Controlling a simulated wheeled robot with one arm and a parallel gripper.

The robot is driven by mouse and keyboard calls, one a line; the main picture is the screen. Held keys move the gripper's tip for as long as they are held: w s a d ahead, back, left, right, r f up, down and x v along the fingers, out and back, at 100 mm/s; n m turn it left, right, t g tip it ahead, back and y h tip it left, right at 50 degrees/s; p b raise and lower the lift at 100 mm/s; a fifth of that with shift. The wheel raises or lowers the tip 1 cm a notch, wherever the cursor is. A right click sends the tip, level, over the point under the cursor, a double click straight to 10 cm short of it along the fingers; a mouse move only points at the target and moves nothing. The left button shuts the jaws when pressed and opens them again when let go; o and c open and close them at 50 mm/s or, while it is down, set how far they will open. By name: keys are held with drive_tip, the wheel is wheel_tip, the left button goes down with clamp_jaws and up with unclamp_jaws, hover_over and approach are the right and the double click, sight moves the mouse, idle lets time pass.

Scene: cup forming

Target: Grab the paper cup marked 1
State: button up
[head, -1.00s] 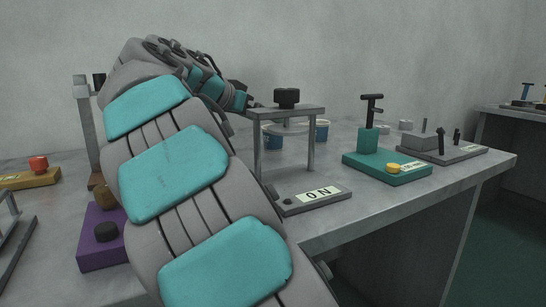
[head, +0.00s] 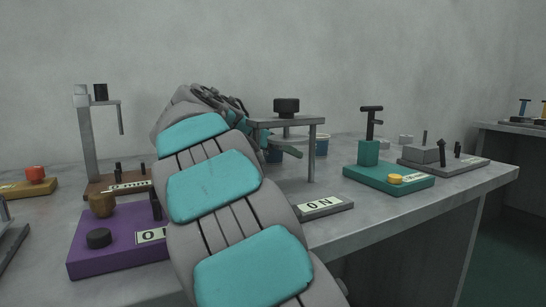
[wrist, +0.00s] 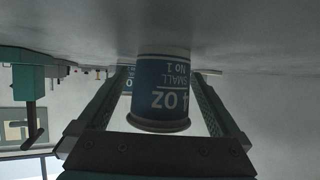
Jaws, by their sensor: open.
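The paper cup marked 1 (wrist: 160,88) is blue with a pale rim and the print "4 OZ SMALL No 1". It appears upside down in the wrist view. My gripper (wrist: 161,80) is open, with one finger on each side of this cup; I cannot tell whether either finger touches it. A second blue cup (wrist: 128,84) shows partly behind the left finger. In the head view two blue cups stand behind the ON stand, one (head: 274,155) partly hidden beside my gripper (head: 288,146) and one (head: 321,146) to the right.
A grey stand with an ON plate (head: 325,206) is in front of the cups. A teal device (head: 388,179) and a grey device (head: 443,157) are to the right. A purple device (head: 115,240) and a metal post stand (head: 90,135) are to the left.

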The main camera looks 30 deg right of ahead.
drive_tip(key=c, duration=1.4)
